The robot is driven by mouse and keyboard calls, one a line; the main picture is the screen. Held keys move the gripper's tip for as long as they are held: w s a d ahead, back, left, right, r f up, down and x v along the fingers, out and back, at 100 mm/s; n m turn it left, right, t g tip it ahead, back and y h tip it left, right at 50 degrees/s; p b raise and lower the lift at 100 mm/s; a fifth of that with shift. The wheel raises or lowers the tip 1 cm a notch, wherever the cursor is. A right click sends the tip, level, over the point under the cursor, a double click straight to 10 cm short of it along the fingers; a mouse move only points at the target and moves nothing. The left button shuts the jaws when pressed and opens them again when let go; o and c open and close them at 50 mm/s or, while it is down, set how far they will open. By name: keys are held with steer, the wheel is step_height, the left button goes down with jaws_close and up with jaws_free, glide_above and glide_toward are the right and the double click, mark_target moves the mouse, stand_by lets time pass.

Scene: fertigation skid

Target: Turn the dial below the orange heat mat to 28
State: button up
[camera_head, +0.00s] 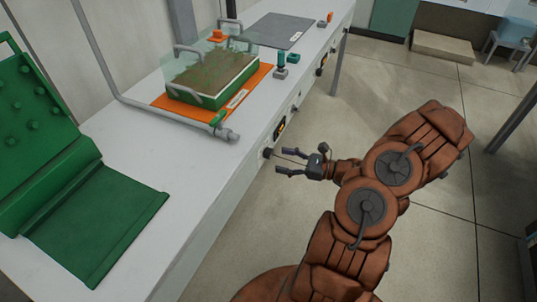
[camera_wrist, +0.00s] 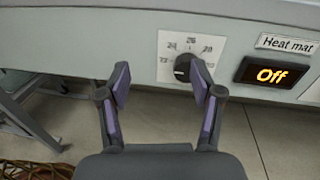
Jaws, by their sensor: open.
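The orange heat mat (camera_head: 168,104) lies on the white bench under a green tray. In the wrist view, a black round dial (camera_wrist: 184,68) sits on a white scale plate (camera_wrist: 168,46) marked 24, 26 and 28. A pale mark shows on the dial's left side; its exact setting is hard to read. My gripper (camera_wrist: 161,78) is open and empty in front of the panel. The dial lies between the fingers as seen, close to the right fingertip; contact cannot be told. In the head view my gripper (camera_head: 277,161) is beside the bench front.
A grey mat (camera_head: 272,30) lies farther along the bench. A green hinged piece (camera_head: 85,215) is at left.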

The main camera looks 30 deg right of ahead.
mark_target(272, 154)
steer(key=d+f+m+t+h, duration=0.2)
steer(key=d+f, duration=0.1)
steer(key=d, duration=0.1)
steer(key=shift+x, duration=3.9)
steer(key=shift+s+a+f, duration=0.1)
steer(key=shift+a+f, duration=0.1)
steer(key=shift+c, duration=0.3)
steer(key=c, duration=1.1)
steer(key=shift+m, duration=0.3)
steer(key=shift+p, duration=0.35)
